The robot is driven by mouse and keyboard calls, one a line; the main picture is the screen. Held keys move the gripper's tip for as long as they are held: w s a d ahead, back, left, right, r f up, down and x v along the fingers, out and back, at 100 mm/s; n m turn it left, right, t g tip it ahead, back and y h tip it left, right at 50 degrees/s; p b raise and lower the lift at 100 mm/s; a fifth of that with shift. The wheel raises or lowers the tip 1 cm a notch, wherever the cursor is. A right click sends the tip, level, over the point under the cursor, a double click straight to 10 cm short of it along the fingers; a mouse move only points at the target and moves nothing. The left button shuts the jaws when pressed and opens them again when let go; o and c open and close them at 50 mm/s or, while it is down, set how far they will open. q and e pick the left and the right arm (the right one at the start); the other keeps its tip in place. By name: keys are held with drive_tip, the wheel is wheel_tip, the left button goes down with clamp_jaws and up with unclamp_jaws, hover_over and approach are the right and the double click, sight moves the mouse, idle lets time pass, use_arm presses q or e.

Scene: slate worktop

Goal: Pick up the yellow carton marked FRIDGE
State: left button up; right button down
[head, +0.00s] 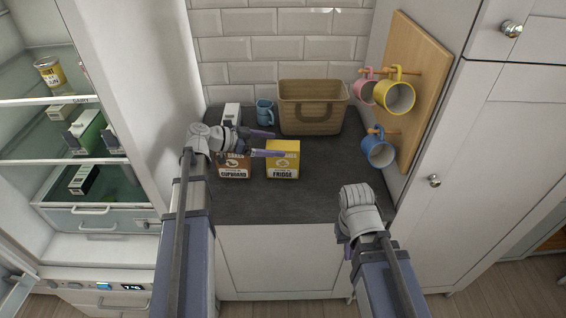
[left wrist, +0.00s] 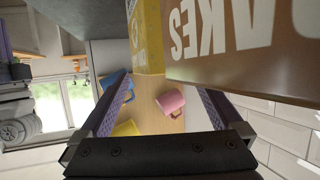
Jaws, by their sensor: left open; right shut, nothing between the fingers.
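The yellow carton marked FRIDGE (head: 283,162) stands upright on the slate worktop, with a brown carton marked CUPBOARD (head: 234,170) close on its left. My left gripper (head: 277,144) is open; its fingers point right, over the brown carton towards the yellow carton's top. I cannot tell if they touch it. In the left wrist view, part of the yellow carton (left wrist: 147,38) shows beside the large brown side (left wrist: 235,45); nothing is seen held between the fingers (left wrist: 161,84). My right gripper (head: 345,245) is shut and empty, low in front of the worktop's right side.
A woven basket (head: 312,123) stands at the back, with a blue mug (head: 265,113) and a white carton (head: 232,112) left of it. Mugs hang on a wooden board (head: 425,75) at right. An open fridge (head: 85,150) is at left. The worktop's front (head: 290,205) is clear.

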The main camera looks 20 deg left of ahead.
use_arm(q)
drive_tip(key=shift+x, duration=0.85)
drive_tip(key=shift+s, duration=0.1)
clamp_jaws()
